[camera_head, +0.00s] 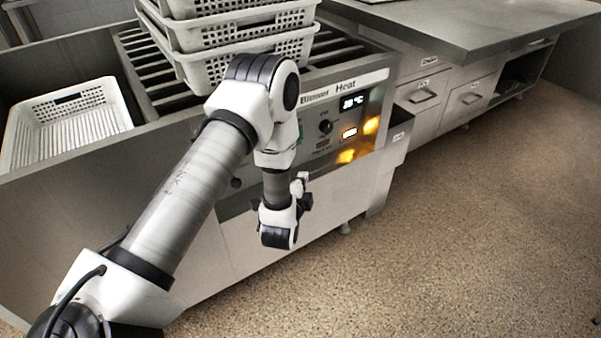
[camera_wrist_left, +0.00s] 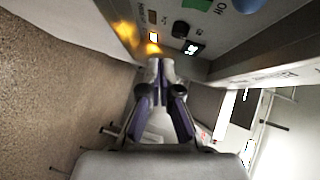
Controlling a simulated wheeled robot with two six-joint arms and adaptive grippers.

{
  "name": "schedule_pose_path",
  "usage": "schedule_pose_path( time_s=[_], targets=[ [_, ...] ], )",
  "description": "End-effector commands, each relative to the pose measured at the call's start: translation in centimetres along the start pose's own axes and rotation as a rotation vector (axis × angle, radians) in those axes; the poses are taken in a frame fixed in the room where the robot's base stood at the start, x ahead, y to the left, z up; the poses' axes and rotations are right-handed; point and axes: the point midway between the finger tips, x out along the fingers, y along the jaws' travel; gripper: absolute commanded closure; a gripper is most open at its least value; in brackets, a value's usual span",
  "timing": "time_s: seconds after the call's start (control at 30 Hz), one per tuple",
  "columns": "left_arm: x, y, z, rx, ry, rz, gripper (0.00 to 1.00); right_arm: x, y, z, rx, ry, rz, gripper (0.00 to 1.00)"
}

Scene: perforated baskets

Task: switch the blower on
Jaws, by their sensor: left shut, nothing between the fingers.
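The machine's control panel (camera_head: 335,146) carries the words "Blower" and "Heat". It has a lit display (camera_head: 352,102), a black knob (camera_head: 325,127), a small lit window (camera_head: 349,133) and orange glows. My left arm covers the panel's left part. My left gripper (camera_wrist_left: 160,66) is shut and empty, its tips close to the panel in the left wrist view; contact cannot be told. That view also shows a green button (camera_wrist_left: 197,4) marked "Off" beside it and part of a blue button (camera_wrist_left: 247,4) at the top edge. My right gripper is out of view.
White perforated baskets (camera_head: 240,62) are stacked on the slatted top behind my arm. Another basket (camera_head: 62,135) sits at the left. A steel counter (camera_head: 470,28) with drawers stands to the right. The speckled floor (camera_head: 470,220) in front is clear.

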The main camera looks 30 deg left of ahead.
Motion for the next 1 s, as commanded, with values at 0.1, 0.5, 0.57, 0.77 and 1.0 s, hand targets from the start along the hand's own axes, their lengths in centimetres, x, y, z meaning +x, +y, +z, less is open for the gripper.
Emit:
schedule_pose_path(
  time_s=[0.1,0.5,0.57,0.77,1.0],
  targets=[
    [1.4,-1.4,0.4,0.1,-0.012,-0.114,1.0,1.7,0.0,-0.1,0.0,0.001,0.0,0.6],
    [1.8,-1.9,0.3,0.112,-0.014,-0.121,1.0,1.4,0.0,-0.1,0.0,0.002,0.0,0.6],
    [2.5,-2.0,0.4,0.112,-0.014,-0.121,1.0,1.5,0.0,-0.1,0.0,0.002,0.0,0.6],
    [6.2,-2.3,0.4,0.111,-0.013,-0.122,1.0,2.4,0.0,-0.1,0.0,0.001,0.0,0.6],
    [11.5,-2.9,0.4,0.112,-0.013,-0.122,1.0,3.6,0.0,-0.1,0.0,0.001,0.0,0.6]
  ],
)
